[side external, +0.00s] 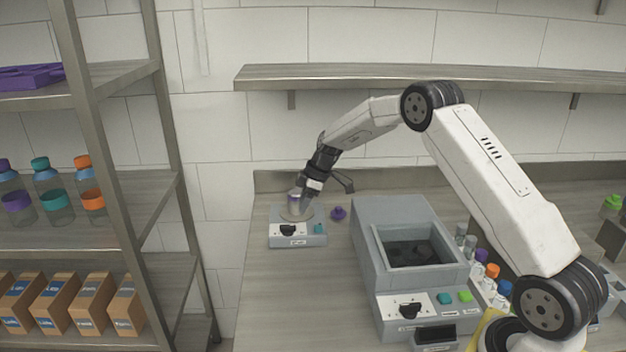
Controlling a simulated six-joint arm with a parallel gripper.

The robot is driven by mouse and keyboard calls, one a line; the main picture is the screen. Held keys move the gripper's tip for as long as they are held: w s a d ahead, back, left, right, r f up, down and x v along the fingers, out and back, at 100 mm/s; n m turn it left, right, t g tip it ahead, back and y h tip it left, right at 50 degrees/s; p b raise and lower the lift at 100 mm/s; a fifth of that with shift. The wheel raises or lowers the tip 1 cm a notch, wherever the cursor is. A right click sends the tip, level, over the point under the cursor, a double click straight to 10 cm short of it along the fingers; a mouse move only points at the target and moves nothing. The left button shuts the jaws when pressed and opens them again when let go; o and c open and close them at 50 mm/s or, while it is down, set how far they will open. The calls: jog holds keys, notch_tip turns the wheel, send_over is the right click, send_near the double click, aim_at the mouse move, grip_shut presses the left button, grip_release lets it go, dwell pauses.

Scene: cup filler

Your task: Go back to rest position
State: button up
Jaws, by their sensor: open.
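My gripper (300,192) is low at the left part of the counter, over a small grey device (312,240) with a black knob and a teal button. A clear cup (293,207) stands on the round plate of this device, right at my fingers. The jaws are open; the view is too small to tell whether they touch the cup. My arm reaches from the right side across to the left, bent at a high elbow.
A purple cap (338,213) lies right of the small device. A large grey machine (390,215) with an open bay stands mid-counter. Several capped bottles (488,275) stand right of it. A wall shelf (340,78) runs above; a metal rack (165,200) stands left.

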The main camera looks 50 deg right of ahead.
jog(key=s+a+r+m+h, duration=0.1)
jog(key=s+a+m, duration=0.2)
jog(key=s, duration=0.7)
jog(key=s+a+r+m+h, duration=0.1)
jog(key=s+a+m, duration=0.2)
jog(key=s+a, duration=0.4)
jog(key=s+a+r+m+h, duration=0.1)
jog(key=s+a, duration=0.3)
jog(key=s, duration=0.8)
jog(key=shift+s+a+r+m+g, duration=0.25)
jog(key=shift+s+a+m+g, duration=0.15)
jog(key=shift+m, duration=0.5)
jog(key=shift+w, duration=0.1)
